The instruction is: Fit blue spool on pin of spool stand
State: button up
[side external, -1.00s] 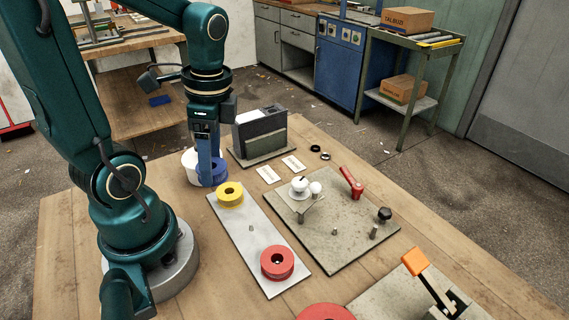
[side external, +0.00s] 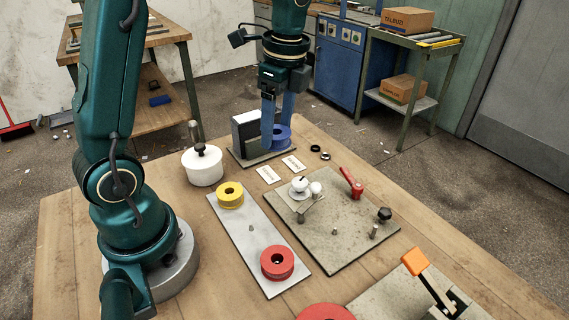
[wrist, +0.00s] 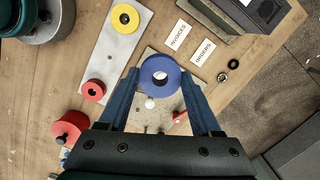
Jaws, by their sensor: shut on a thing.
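My gripper (side external: 277,130) is shut on the blue spool (side external: 283,133). It holds the spool at the back of the table, in front of the dark file holder. The wrist view shows the spool (wrist: 148,68) between the fingertips, its hole facing the camera. The spool stand (side external: 232,222) is a pale flat plate to the front left of my gripper. A yellow spool (side external: 230,195) sits at its far end and a red spool (side external: 277,263) at its near end. A short bare pin (side external: 251,229) stands between them, apart from the blue spool.
A white pot with a black knob (side external: 203,166) stands left of the file holder (side external: 246,132). Two label cards (side external: 269,174) lie nearby. Right of the stand is a board (side external: 335,250) with a red lever (side external: 351,183). An orange-handled clamp (side external: 415,262) is at front right.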

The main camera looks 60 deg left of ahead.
jog(key=w+d+f+m, duration=0.3)
jog(key=w+d+m, duration=0.1)
jog(key=d, duration=0.5)
jog(key=m, duration=0.2)
send_over(335, 228)
notch_tip(335, 228, down, 2)
jog(key=shift+d+f+t, duration=0.15)
jog(key=shift+t, duration=0.15)
jog(key=shift+f, duration=2.1)
jog(key=shift+f, duration=1.05)
jog(key=o, duration=1.4)
jog(key=shift+d+r, duration=0.15)
jog(key=shift+r, duration=1.15)
jog(key=shift+d+r, duration=0.15)
jog(key=shift+r, duration=1.1)
